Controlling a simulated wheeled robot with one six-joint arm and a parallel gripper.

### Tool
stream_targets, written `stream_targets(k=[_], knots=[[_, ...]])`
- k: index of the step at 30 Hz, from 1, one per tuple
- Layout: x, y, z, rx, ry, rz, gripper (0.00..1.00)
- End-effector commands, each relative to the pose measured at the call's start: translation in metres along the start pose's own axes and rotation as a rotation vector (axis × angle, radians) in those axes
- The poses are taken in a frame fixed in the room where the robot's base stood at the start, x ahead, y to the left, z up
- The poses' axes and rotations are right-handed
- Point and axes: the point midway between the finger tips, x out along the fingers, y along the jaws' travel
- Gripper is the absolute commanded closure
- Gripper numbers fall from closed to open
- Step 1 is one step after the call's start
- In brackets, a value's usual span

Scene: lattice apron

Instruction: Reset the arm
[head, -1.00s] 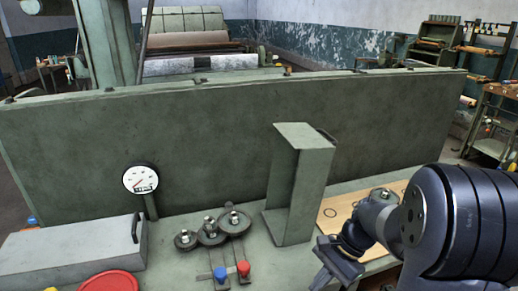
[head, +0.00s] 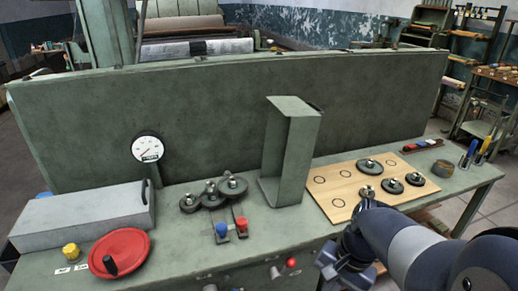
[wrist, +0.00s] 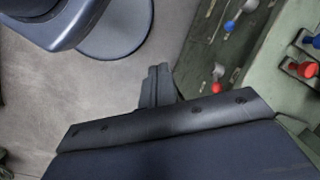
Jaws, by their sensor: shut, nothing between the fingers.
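My gripper (head: 343,266) is at the lower right of the head view, in front of the green workbench's (head: 185,262) front edge. In the wrist view my gripper (wrist: 158,72) has its fingers together with nothing between them. Grey floor lies beneath it there. The bench's front panel, with red and blue knobs (wrist: 304,69), is to the right in the wrist view. My gripper appears clear of the bench, though the exact gap is hard to tell.
A wooden board (head: 335,188) with several dark gears lies behind my arm. An upright green bracket (head: 286,155) stands mid-bench. A red handwheel (head: 120,252), a dial gauge (head: 148,148) and a grey box (head: 80,217) are at left. A tall green panel (head: 215,115) closes the back.

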Motion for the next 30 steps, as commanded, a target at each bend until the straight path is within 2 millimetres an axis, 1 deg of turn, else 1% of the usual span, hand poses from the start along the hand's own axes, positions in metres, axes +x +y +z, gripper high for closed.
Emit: stream_targets(k=[7,19,30], knots=[[-0.001,0.004,0.004,-0.028,0.019,0.009,1.0],[-0.002,0.003,0.004,-0.03,0.023,0.009,1.0],[-0.018,-0.002,0.01,-0.069,0.088,0.017,1.0]])
